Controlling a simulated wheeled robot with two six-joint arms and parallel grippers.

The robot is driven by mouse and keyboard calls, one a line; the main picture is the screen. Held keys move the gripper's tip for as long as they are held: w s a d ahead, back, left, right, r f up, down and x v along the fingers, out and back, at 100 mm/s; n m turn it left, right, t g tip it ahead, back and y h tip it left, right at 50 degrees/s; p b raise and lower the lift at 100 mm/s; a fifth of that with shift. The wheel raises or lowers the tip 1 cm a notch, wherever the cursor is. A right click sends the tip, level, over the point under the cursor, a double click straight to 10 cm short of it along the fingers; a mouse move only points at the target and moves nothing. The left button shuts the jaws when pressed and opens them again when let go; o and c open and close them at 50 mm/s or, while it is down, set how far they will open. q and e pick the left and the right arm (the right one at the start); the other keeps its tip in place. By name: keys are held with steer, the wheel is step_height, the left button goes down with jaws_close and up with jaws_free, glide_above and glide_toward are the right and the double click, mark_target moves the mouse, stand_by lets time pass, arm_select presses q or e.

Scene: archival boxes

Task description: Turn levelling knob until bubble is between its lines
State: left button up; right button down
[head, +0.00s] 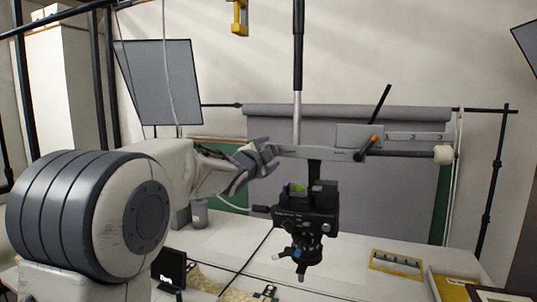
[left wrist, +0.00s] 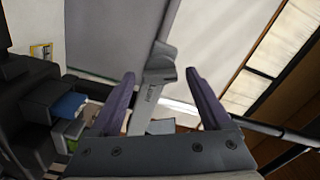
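A black camera head (head: 306,212) hangs under a grey horizontal arm (head: 320,153) in the head view. A small green level (head: 298,188) sits on its top; the bubble and its lines are too small to read. A short black knob (head: 261,209) sticks out from the head's left side. I cannot tell for sure which knob is the levelling one. My left gripper (head: 264,160) is at the arm's left end, above and left of the head. In the left wrist view its fingers (left wrist: 162,95) are apart, with a grey bar (left wrist: 153,92) showing between or beyond them. My right gripper is not in view.
An upright column (head: 298,60) stands behind the arm. An orange-tipped lever (head: 368,148) and a white end knob (head: 443,155) are on the arm's right part. Below are a white table (head: 345,262), a yellow-edged tray (head: 396,264) and a dark box (head: 169,266).

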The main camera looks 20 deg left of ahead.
arm_select(q)
steer(key=shift+s, duration=0.15)
steer(key=s+a+b, duration=0.1)
steer(key=s+b, duration=0.1)
steer(key=s, duration=0.8)
steer(key=shift+b, duration=0.3)
steer(key=shift+s, duration=0.1)
steer(key=s+d+f+n+g, duration=0.3)
steer(key=s+d+f+g, duration=0.3)
steer(key=f, duration=0.5)
steer(key=s+d+f+n+g, duration=0.25)
steer(key=s+d+f, duration=0.45)
steer(key=f, duration=0.4)
steer(key=s+d+f+g, duration=0.1)
steer(key=s+f+g, duration=0.3)
steer(key=s, duration=0.7)
steer(key=s+d+f+n+g, duration=0.1)
steer(key=s+d+f+g, duration=0.1)
steer(key=s+f+g, duration=0.3)
steer(key=s+f, duration=0.3)
steer(key=s, duration=0.4)
steer(key=shift+s+y, duration=0.15)
steer(key=shift+y, duration=0.15)
steer(key=shift+n+g, duration=0.25)
